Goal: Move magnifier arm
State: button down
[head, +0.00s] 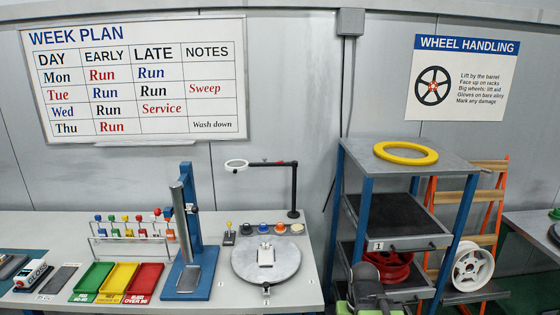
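The magnifier arm (270,163) stands on the bench in the head view. It has a dark upright post (294,190) at the back right of a round grey plate, and a thin horizontal bar reaching left from the top of the post. A small light block (265,255) sits on that plate.
A blue press-like stand (191,225) rises left of the round plate. Green, yellow and red trays (142,277) lie farther left, before a rack of coloured gauges (130,235). Several coloured knobs (263,228) line the plate's back. A blue shelf rack (362,200) stands right of the bench.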

aim_at(294, 163)
jog(key=u, duration=1.4)
jog(key=i, duration=0.6)
jog(key=z, duration=0.1)
